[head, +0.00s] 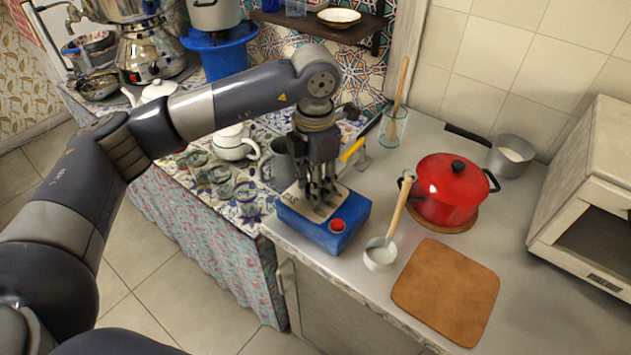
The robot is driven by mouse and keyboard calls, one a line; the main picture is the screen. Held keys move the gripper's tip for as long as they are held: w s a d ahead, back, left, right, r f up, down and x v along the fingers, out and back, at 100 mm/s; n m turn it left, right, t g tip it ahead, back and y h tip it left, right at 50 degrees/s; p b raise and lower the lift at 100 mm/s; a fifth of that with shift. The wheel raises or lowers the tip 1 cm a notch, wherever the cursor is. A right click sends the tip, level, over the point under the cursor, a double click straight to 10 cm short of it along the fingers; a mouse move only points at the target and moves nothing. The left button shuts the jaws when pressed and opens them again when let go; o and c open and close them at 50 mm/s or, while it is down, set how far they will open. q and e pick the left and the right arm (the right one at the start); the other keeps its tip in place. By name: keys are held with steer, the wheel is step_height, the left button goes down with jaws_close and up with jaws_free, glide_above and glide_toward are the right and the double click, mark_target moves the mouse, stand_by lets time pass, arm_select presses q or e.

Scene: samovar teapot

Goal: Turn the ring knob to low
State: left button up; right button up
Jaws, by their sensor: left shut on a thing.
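The blue ring unit (312,230) stands at the counter's left edge, with a pale top plate (342,196). Its red ring knob (338,226) is on the front right; I cannot read its setting. My left gripper (317,194) points down over the plate, behind and left of the knob and apart from it. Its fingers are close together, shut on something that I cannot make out. They hide part of the plate. My right gripper is not in view.
A grey jug (281,163) stands close left of my left gripper. A yellow-handled tool (352,151) lies to its right. A ladle (381,253), red pot (449,190) and brown board (446,291) are further right. A white teapot (235,146) and glasses stand left.

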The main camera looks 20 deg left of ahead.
arm_select(q)
steer(key=o, duration=1.1)
step_height(320, 180, up, 12)
steer(key=shift+r, duration=0.1)
